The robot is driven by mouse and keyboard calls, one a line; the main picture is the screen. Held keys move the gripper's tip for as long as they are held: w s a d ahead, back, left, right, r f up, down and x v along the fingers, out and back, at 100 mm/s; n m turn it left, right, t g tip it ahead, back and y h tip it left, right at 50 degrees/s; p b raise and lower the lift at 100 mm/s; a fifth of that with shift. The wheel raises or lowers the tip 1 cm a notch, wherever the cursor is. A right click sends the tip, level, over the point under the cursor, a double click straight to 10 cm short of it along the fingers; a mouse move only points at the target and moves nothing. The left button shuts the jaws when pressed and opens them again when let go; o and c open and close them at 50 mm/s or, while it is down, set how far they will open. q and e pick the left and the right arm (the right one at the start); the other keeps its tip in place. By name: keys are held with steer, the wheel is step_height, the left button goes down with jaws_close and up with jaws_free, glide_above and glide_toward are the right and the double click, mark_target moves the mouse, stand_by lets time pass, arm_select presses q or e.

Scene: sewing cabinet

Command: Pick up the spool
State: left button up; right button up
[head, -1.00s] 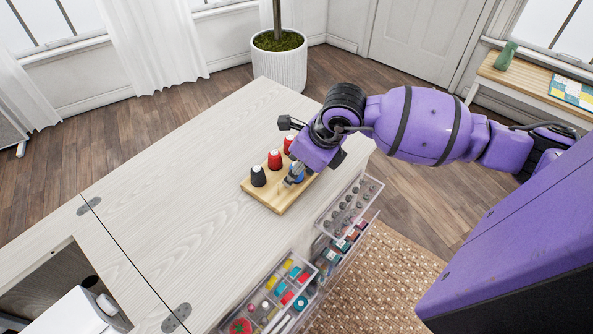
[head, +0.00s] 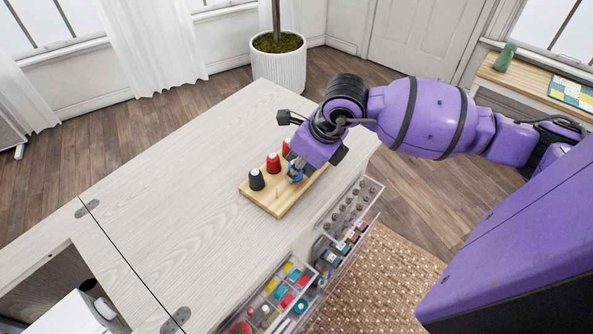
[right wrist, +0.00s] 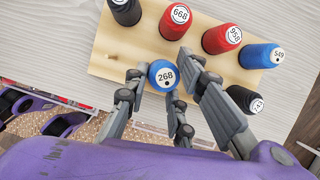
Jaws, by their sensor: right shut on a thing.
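A blue spool (right wrist: 163,75) labelled 268 sits between the fingers of my right gripper (right wrist: 160,92) in the right wrist view. The fingers are shut on it. In the head view my right gripper (head: 294,176) is over the front side of the wooden spool board (head: 284,204), and the blue spool (head: 295,170) is partly hidden by the fingers. I cannot tell whether the spool is clear of its peg. A bare peg (right wrist: 118,56) stands to its left. My left gripper is not in view.
Around it on the board are red spools (right wrist: 175,22) (right wrist: 221,38), another blue spool (right wrist: 262,56), and black spools (right wrist: 243,98) (head: 256,179). Open clear drawers (head: 350,205) with small sewing items jut out below the tabletop's front edge. The tabletop (head: 180,190) left of the board is bare.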

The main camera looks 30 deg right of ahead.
steer(key=s+d+r, duration=0.1)
steer(key=r, duration=0.1)
steer(key=s+r, duration=0.2)
steer(key=s+d+r, duration=0.1)
steer(key=r, duration=0.2)
steer(key=shift+s+d, duration=0.25)
steer(key=shift+d, duration=0.1)
steer(key=shift+c, duration=0.6)
steer(key=s+d+r+p, duration=0.2)
steer(key=s+d+r, duration=0.2)
steer(key=s, duration=0.3)
steer(key=shift+s+p, duration=0.35)
steer(key=shift+w+a, duration=0.1)
